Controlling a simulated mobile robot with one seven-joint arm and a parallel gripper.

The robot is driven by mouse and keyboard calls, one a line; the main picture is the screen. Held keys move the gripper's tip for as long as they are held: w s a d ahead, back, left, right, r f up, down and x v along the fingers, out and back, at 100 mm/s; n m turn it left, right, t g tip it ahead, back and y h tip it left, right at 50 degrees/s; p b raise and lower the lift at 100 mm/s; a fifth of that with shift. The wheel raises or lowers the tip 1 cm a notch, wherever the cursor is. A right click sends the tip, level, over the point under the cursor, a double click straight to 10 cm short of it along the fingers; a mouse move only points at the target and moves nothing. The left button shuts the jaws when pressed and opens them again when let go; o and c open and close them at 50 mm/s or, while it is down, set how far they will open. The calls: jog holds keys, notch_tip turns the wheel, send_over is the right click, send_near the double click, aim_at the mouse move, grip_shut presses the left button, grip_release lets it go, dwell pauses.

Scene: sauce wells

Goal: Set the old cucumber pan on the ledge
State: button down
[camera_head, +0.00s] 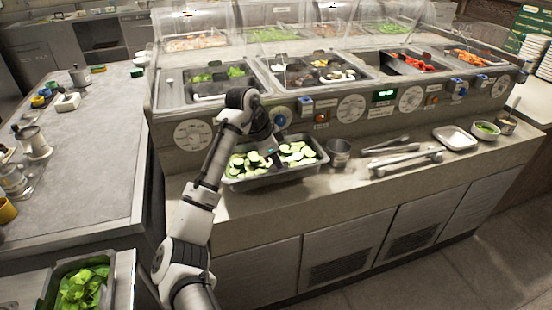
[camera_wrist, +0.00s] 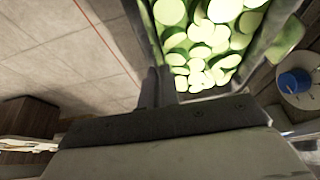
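The cucumber pan (camera_head: 290,176) is a grey metal pan full of sliced cucumber, at the ledge (camera_head: 215,208) in front of the sauce wells. It looks level; I cannot tell whether its base touches the ledge. My gripper (camera_head: 269,157) is over the pan, partly hiding its far side and slices. In the wrist view the fingers (camera_wrist: 158,88) sit close together at the pan's wall (camera_wrist: 148,35), apparently pinching it. The finger tips are partly hidden, and slices (camera_wrist: 205,40) fill the view beyond.
A metal cup (camera_head: 339,153) stands close right of the pan, then tongs (camera_head: 405,161), a white tray (camera_head: 455,137) and a small green bowl (camera_head: 486,130). Dials and knobs (camera_head: 351,109) line the panel behind. A lettuce pan (camera_head: 80,287) is at lower left. The ledge's left end is clear.

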aim_at(273, 171)
jog(key=shift+f+b, duration=0.95)
jog(key=shift+f, duration=1.9)
jog(key=c, duration=1.6)
grip_release()
jog(key=shift+o, duration=0.2)
jog(key=shift+f, duration=0.15)
jog(key=b+v, duration=0.1)
jog(key=v, duration=1.3)
jog(key=shift+w, duration=0.1)
